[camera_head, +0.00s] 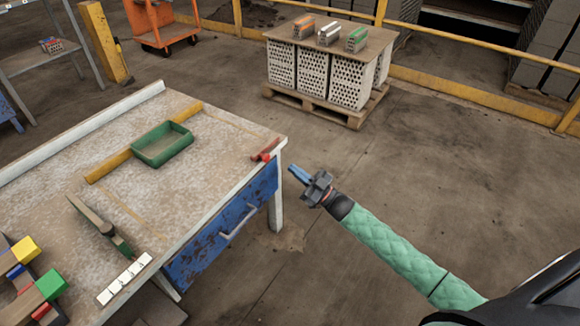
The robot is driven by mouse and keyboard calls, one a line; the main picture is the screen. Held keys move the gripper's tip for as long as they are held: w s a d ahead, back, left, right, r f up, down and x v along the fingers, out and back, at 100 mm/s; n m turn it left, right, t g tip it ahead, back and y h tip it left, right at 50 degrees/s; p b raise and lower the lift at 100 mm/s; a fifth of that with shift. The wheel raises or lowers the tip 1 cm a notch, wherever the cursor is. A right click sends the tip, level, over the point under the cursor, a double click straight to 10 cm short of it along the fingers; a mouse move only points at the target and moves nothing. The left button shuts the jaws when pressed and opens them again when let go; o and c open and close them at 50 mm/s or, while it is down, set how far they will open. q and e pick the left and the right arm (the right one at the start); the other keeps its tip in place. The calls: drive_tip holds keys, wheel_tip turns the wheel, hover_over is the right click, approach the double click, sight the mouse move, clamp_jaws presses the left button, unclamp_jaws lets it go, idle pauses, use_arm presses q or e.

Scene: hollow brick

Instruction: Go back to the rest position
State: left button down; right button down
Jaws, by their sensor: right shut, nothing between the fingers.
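My right gripper (299,174) is at the end of my green-sleeved right arm, which comes in from the lower right. It hangs over the floor just right of the workbench's corner, and its blue fingers are shut with nothing between them. The workbench (215,150) has a worn light top and a blue drawer front. My left gripper is not in view.
On the workbench are a green tray (163,144) on a yellow strip, a red item (265,152) near the corner, a trowel-like tool (100,222), a white strip (124,279) and coloured blocks (52,284). A brick pallet (320,107) stands behind. Floor to the right is clear.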

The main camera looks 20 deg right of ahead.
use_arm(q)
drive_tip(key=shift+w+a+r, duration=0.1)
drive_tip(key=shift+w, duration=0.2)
